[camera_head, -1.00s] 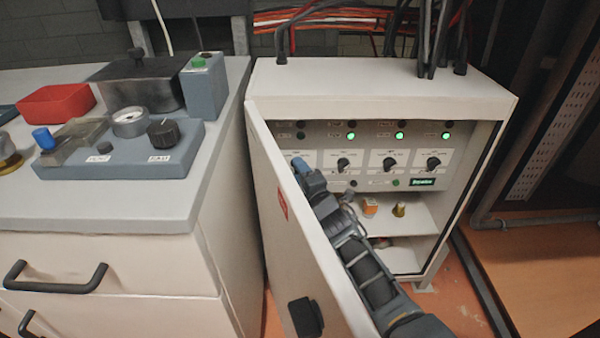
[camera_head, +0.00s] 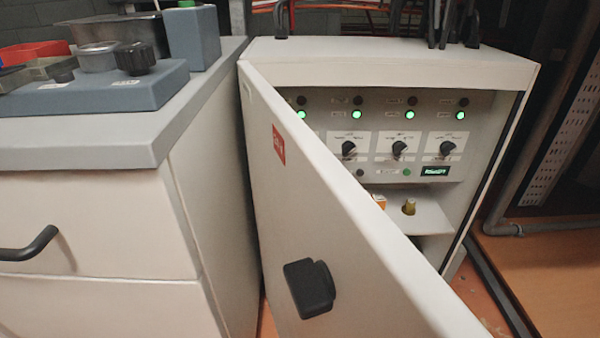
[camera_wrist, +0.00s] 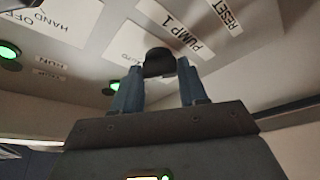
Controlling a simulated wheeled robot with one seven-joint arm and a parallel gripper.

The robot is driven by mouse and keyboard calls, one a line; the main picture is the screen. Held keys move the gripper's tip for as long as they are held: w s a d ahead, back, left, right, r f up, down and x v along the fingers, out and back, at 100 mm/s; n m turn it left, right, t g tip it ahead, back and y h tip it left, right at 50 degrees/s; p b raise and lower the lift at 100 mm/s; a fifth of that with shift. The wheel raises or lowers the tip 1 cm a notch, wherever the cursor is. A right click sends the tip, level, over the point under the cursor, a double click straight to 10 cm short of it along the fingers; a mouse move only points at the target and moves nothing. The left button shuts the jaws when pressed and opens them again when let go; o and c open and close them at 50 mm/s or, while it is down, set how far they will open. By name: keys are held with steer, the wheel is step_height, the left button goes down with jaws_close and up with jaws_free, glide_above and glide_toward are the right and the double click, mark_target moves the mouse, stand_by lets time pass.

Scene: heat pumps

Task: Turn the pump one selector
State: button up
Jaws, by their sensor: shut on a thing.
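In the wrist view, my gripper (camera_wrist: 160,80) has its two blue fingers closed on a black selector knob (camera_wrist: 158,58), one finger on each side. The label PUMP 1 (camera_wrist: 182,38) is beside this knob. The way its pointer faces cannot be read. In the head view, the control box (camera_head: 400,65) stands with its door (camera_head: 290,190) open. The door hides my gripper and the leftmost selector; three other black selectors show, such as this one (camera_head: 348,148). A green lamp (camera_head: 302,115) glows at the panel's left.
A grey-topped cabinet (camera_head: 100,155) with a blue device (camera_head: 90,90) stands left of the box. The door with its black latch (camera_head: 310,287) reaches toward me. A yellowish object (camera_head: 409,206) sits on the box's inner shelf. Black cables rise from the box top.

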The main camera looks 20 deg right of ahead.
steer(key=shift+f+m+b, duration=0.25)
steer(key=shift+m+b, duration=0.45)
steer(key=shift+b, duration=0.1)
steer(key=shift+r+m+h, duration=0.1)
steer(key=shift+m+h, duration=0.2)
steer(key=shift+h, duration=0.1)
steer(key=o, duration=1.1)
steer(key=shift+r, duration=0.1)
steer(key=shift+c, duration=0.2)
steer(key=p+v, duration=0.2)
steer(key=v, duration=0.5)
steer(key=shift+s+f, duration=0.25)
steer(key=shift+s, duration=0.1)
